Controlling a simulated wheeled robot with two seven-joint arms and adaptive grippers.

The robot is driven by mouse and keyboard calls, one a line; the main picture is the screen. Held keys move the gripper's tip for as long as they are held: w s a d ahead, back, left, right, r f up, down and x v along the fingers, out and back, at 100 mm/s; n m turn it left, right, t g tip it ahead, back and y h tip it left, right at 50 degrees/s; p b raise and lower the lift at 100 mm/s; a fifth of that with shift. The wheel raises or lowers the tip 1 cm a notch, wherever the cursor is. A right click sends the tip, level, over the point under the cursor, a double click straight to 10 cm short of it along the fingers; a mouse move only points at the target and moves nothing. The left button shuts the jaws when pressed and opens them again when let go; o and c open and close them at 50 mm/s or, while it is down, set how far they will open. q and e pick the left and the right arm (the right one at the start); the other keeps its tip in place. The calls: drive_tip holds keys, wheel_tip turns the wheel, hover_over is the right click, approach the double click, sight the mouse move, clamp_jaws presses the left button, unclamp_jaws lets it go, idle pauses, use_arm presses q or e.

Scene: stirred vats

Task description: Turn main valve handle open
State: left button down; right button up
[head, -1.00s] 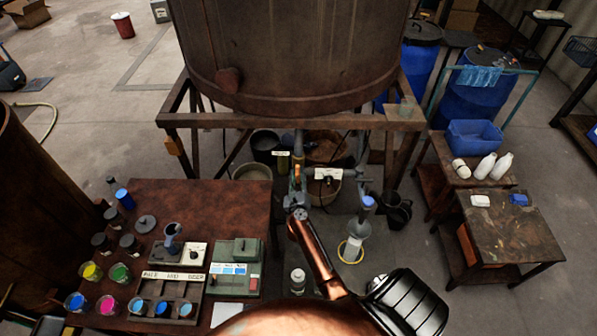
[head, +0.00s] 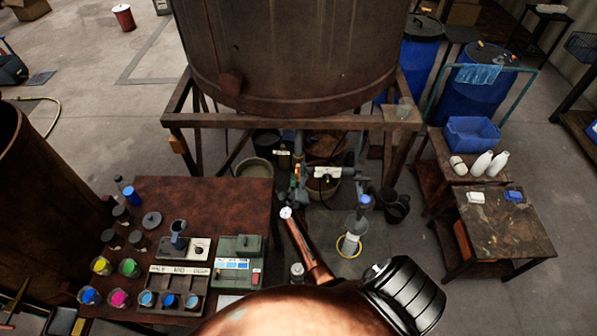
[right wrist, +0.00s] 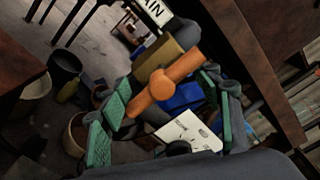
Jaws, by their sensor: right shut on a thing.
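The main valve has an orange bar handle (right wrist: 165,84) with a round hub, slanting from lower left to upper right in the right wrist view. My right gripper (right wrist: 160,100) has its green-padded fingers on either side of this handle and is shut on it. A white tag (right wrist: 153,15) ending in "IN" shows above the handle. In the head view my right gripper (head: 298,193) is small, at the pipework below the big vat (head: 290,60), and the handle is mostly hidden there. My left gripper is not in view.
A rusty table (head: 215,195) with paint cups and a green device stands left of my right arm. The vat's steel frame (head: 290,122) spans above the pipework. Buckets stand on the floor behind, and a worktable (head: 505,225) is at the right.

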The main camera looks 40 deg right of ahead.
drive_tip(key=shift+o, duration=0.3)
drive_tip(key=n, duration=0.5)
drive_tip(key=shift+s+d+f+n+p, duration=0.1)
drive_tip(key=shift+s+f+n+p, duration=0.1)
drive_tip(key=shift+n+p, duration=0.2)
